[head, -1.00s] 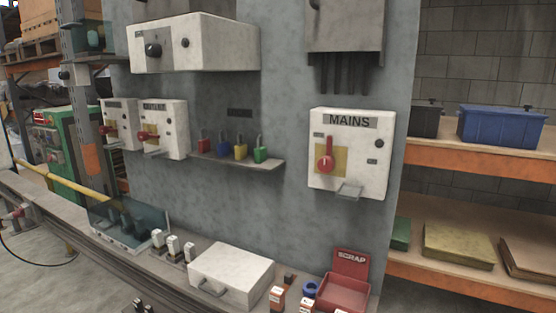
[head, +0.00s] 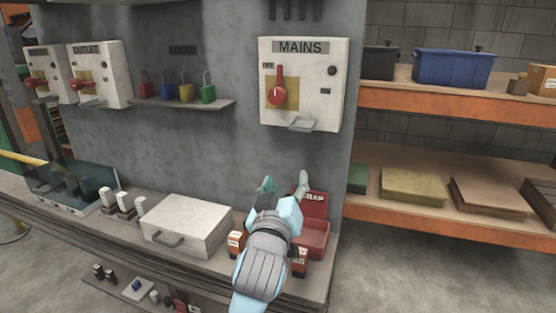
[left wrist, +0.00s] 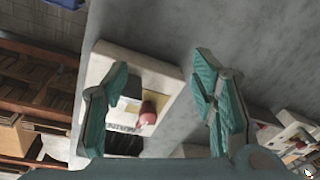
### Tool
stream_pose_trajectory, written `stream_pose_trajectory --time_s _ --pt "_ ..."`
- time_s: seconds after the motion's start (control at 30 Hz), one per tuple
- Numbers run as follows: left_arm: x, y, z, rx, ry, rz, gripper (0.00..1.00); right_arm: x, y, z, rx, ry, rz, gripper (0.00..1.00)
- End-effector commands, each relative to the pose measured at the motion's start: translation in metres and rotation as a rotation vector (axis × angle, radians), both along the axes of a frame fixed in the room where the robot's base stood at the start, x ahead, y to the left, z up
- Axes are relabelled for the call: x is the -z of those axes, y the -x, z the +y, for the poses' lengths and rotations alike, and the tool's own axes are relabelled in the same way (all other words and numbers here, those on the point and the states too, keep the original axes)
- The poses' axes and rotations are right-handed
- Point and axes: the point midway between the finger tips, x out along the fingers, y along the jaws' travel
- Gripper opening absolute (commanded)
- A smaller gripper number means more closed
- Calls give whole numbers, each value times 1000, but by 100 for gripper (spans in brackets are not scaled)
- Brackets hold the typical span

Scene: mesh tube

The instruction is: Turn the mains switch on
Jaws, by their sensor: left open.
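The mains box (head: 318,95) is white, labelled MAINS, and fixed to the grey wall in the head view. Its red rotary switch (head: 278,92) sits on a yellow plate with the handle pointing up. My left gripper (head: 285,182) is below the box, in front of the red SCRAP bin, with its fingers spread, empty and apart from the switch. In the left wrist view the red switch (left wrist: 148,112) shows between the two open teal fingers (left wrist: 165,95), with the box (left wrist: 160,78) appearing rotated behind them. My right gripper is not in view.
A small metal bracket (head: 302,124) juts out under the mains box. A shelf with several coloured padlocks (head: 186,104) is to its left. A white case (head: 187,226) and the red SCRAP bin (head: 316,228) stand on the ledge below. The wall between is clear.

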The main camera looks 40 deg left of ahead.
Motion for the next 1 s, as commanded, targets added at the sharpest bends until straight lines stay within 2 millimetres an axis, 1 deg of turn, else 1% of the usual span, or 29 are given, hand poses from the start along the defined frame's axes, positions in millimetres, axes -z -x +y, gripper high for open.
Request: stream_pose_trajectory --time_s 0.03,0.1,0.13,0.2,0.27,0.37,0.6,0.7,0.83,1.0 --pt "-40 5 5 -24 27 -127 52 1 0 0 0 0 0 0" --pt "-81 16 11 -49 65 -270 52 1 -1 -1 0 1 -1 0" --pt "-93 20 13 -56 77 -313 52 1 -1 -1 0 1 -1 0" --pt "-110 24 16 -64 92 -371 52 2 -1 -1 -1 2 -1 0" --pt "-115 20 20 -65 95 -384 52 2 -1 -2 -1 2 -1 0" --pt "-121 5 31 -68 93 -382 52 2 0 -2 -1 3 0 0" --pt "-141 -52 67 -66 96 -377 52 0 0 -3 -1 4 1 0" --pt "-147 -69 79 -66 97 -378 52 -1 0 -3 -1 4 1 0" --pt "-152 -83 88 -64 96 -376 52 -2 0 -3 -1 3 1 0" --pt "-154 -89 92 -64 97 -377 52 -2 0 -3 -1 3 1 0"
